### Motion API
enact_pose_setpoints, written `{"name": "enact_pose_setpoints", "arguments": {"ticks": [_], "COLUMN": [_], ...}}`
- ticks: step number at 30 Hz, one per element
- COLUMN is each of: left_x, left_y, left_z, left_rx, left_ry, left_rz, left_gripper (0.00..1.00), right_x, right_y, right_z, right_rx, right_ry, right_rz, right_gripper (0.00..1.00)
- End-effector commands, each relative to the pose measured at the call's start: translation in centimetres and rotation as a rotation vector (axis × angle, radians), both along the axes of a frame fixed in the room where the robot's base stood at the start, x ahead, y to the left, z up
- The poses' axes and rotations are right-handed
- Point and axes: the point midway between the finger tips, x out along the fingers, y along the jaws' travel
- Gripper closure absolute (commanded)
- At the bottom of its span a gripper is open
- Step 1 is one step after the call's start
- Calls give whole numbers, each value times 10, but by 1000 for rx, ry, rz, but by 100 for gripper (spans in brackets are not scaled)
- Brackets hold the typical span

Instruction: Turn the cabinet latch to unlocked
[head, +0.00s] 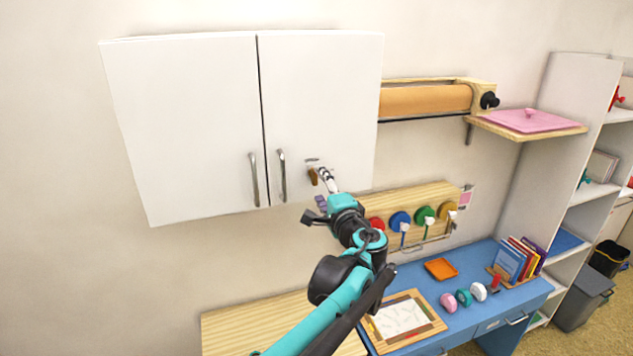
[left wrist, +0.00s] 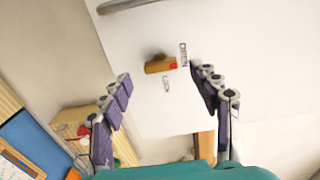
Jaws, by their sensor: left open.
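The white wall cabinet (head: 190,120) has two shut doors, each with a metal handle. The latch (head: 312,175) is a small brown-orange piece low on the right door. In the left wrist view the latch (left wrist: 160,65) lies roughly crosswise, with a red spot at its right end, beside a small printed label (left wrist: 183,54). A second small mark sits below it. My left gripper (head: 323,190) is close to the latch and partly covers it in the head view. Its purple-padded fingers are open, spread on either side of the latch in the left wrist view (left wrist: 162,88), with nothing between them. My right gripper is not in view.
The right door's handle (head: 282,175) is just left of the latch. Below stand a blue desk (head: 470,320) with an orange tray (head: 441,268) and small stampers, and a wooden board with coloured discs (head: 400,220). A paper roll (head: 425,99) hangs at right.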

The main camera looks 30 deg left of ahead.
Motion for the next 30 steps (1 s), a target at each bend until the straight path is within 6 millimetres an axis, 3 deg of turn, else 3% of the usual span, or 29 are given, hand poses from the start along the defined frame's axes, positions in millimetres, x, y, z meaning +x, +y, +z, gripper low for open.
{"name": "enact_pose_setpoints", "arguments": {"ticks": [3, 11, 30], "left_x": [-18, -44, -50], "left_y": [-23, -53, -57], "left_z": [0, 0, -2], "left_rx": [0, 0, -4], "left_ry": [0, 0, 1], "left_rz": [-6, -3, 1], "left_gripper": [38, 38, 38], "right_x": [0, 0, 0], "right_y": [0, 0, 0], "right_z": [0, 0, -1], "right_rx": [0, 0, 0], "right_ry": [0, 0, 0], "right_rz": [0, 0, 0], "right_gripper": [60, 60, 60]}}
